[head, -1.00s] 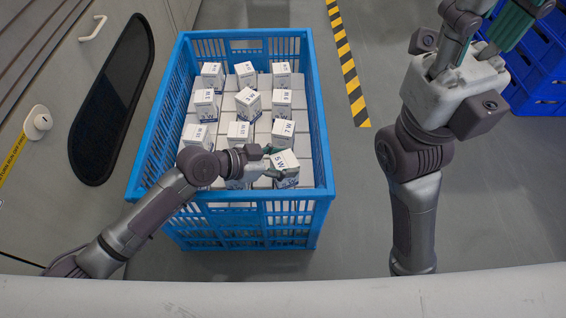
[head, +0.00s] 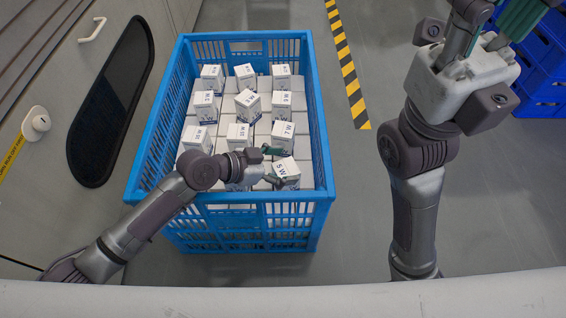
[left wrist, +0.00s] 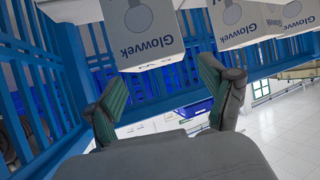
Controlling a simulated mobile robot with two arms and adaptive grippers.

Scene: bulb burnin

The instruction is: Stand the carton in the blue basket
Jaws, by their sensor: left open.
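The blue basket (head: 145,160) stands on the floor and holds several small white cartons in rows. The carton marked 5 W (head: 287,168) is at its near right corner, looking slightly turned compared with its neighbours. My left gripper (head: 272,166) is open just to the left of this carton, its green fingers apart and close to it. In the left wrist view, a Glowwek carton (left wrist: 148,35) is beyond the spread fingers (left wrist: 160,95); whether they touch is unclear. My right gripper (head: 500,25) is at the upper right, fingers spread and empty, tips partly cut off.
Pale boxes or dividers fill the basket floor under the cartons. A grey cabinet with a dark oval window (head: 110,100) stands on the left. A yellow-black floor strip (head: 348,70) runs right of the basket. Dark blue crates (head: 540,70) are at the right edge.

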